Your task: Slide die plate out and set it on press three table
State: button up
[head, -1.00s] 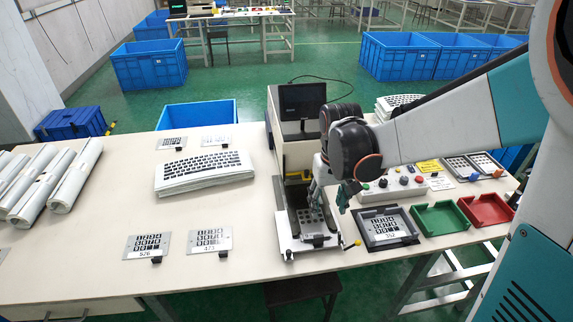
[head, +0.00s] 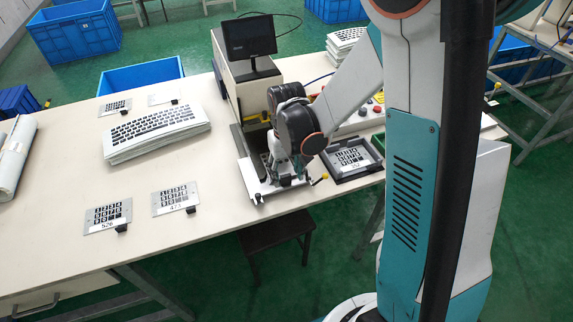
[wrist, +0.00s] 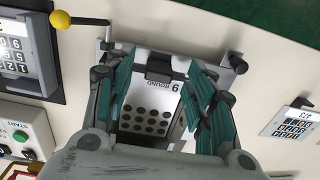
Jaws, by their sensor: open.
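The die plate (wrist: 141,96) is a light metal plate with rows of dark round holes, a label reading ROUND and a black handle block (wrist: 160,68) at its end. It lies in the press's slide bed (head: 246,172). My gripper (wrist: 160,76) is open, its teal fingers on either side of the plate's handle end; I cannot tell whether they touch it. In the head view my gripper (head: 287,172) is low over the bed's front and hides most of the plate. The press (head: 224,62) with its dark screen stands on the cream table (head: 60,225).
Plates marked 526 (head: 103,216) and 473 (head: 174,199) lie left of the press. A dark framed plate (head: 352,157) sits just right of it. A yellow-knobbed lever (wrist: 60,19) is close by. Stacked keyboard sheets (head: 155,130) lie behind. A stool (head: 275,234) is below the front edge.

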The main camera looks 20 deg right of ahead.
jog(key=shift+f, duration=0.85)
grip_shut()
jog(key=shift+s+b, duration=0.3)
jog(key=shift+s, duration=0.7)
jog(key=shift+s, duration=0.35)
jog(key=shift+s, duration=1.7)
jog(key=shift+s, duration=0.3)
jog(key=shift+s, duration=1.35)
